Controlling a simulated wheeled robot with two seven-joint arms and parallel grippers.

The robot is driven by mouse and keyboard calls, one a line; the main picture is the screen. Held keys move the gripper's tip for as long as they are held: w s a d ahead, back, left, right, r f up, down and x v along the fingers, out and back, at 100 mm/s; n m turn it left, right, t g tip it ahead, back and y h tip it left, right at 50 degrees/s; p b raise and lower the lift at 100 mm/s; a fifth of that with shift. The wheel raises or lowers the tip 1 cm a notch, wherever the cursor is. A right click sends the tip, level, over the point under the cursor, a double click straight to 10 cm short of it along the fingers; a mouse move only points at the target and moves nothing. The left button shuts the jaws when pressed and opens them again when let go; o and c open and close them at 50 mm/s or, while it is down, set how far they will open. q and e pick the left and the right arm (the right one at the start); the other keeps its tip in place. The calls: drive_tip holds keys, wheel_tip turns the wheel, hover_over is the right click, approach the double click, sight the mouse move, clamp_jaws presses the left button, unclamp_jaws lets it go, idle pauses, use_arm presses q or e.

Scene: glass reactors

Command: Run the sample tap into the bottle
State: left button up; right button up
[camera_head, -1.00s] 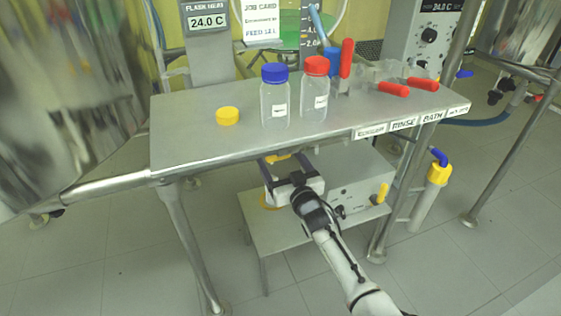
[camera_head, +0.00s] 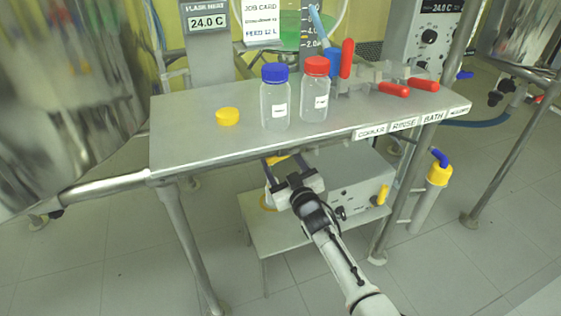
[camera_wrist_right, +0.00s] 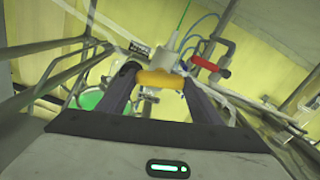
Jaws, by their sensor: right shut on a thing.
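My right gripper (camera_head: 280,160) reaches under the front edge of the steel table and is shut on a yellow piece (camera_head: 277,158). In the wrist view the yellow piece (camera_wrist_right: 160,80) spans the gap between both fingers (camera_wrist_right: 160,92). The table hides much of it in the head view. A clear bottle with a blue cap (camera_head: 275,104) and one with a red cap (camera_head: 314,97) stand upright on the table. A loose yellow cap (camera_head: 228,116) lies left of them. I cannot make out which fitting is the sample tap. My left gripper is out of view.
The steel table (camera_head: 190,145) overhangs my right gripper. A grey control box (camera_head: 352,190) stands on the low stand (camera_head: 285,236) beneath. Red-handled clamps (camera_head: 393,89) lie at the table's right. A large shiny vessel (camera_head: 60,90) fills the left. The wrist view shows a red lever (camera_wrist_right: 208,63).

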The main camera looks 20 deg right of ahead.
drive_tip(key=n, duration=0.2)
drive_tip(key=shift+n, duration=0.4)
drive_tip(key=shift+n+b, duration=0.3)
drive_tip(key=shift+n, duration=0.2)
drive_tip(key=o, duration=1.1)
drive_tip(key=shift+c, duration=0.2)
